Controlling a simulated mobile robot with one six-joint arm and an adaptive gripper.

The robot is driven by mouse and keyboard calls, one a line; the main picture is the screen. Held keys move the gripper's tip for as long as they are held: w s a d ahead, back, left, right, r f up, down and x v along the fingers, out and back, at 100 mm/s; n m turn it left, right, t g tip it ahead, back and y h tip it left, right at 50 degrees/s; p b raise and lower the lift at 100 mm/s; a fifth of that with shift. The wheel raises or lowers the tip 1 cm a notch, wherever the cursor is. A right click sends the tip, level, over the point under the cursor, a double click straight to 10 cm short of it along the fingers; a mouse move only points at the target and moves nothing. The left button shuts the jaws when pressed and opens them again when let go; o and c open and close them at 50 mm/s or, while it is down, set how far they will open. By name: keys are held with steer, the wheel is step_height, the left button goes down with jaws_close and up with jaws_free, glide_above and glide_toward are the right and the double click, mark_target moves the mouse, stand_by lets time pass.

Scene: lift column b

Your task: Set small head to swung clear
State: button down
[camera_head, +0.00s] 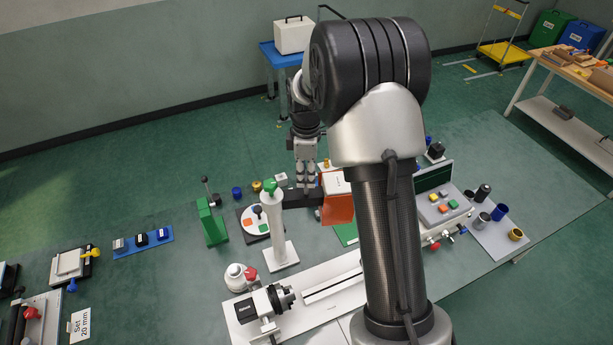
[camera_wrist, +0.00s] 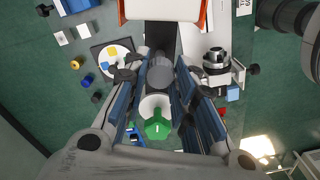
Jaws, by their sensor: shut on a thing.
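A white lift column (camera_head: 273,230) with a green star knob (camera_head: 270,186) on top stands on a white base in the head view. In the wrist view the green knob (camera_wrist: 157,128) shows low in the middle, beside a white round part. My gripper (camera_head: 305,184) is right of the column top in the head view. In the wrist view my gripper (camera_wrist: 159,82) has its blue-padded fingers on either side of a grey round part (camera_wrist: 160,73), which appears to be the small head. It is shut on this part. The fingers partly hide the contact and how the part joins the column.
An orange-sided box (camera_head: 337,207) stands close right of my gripper. A round dial with coloured patches (camera_head: 252,224) is on the left, near a green block with a lever (camera_head: 211,222). A motor with a chuck (camera_head: 263,303) lies in front.

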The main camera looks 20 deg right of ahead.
steer(key=shift+w+r, duration=0.1)
steer(key=shift+w, duration=0.1)
stand_by(0.3)
steer(key=c, duration=1.3)
jaws_free()
step_height(320, 180, up, 12)
steer(key=s+a+f+m+t+b, duration=0.1)
steer(key=s+a+m+b, duration=0.2)
steer(key=s+b, duration=0.4)
steer(key=s+a+f+m+t+b, duration=0.1)
steer(key=s+a+m+b, duration=0.2)
steer(key=s+b, duration=0.35)
steer(key=s+a+f+m+t+b, duration=0.1)
steer(key=s+f+m+b, duration=0.2)
steer(key=s+f, duration=0.2)
steer(key=s+a+f+m+t+b, duration=0.1)
steer(key=s+a+f+m+b, duration=0.1)
steer(key=s+f, duration=0.4)
steer(key=s+m+b, duration=0.1)
steer(key=s+b, duration=0.1)
steer(key=s, duration=0.3)
steer(key=shift+s+a+m+t, duration=0.2)
steer(key=shift+m+t, duration=0.1)
steer(key=shift+m, duration=0.1)
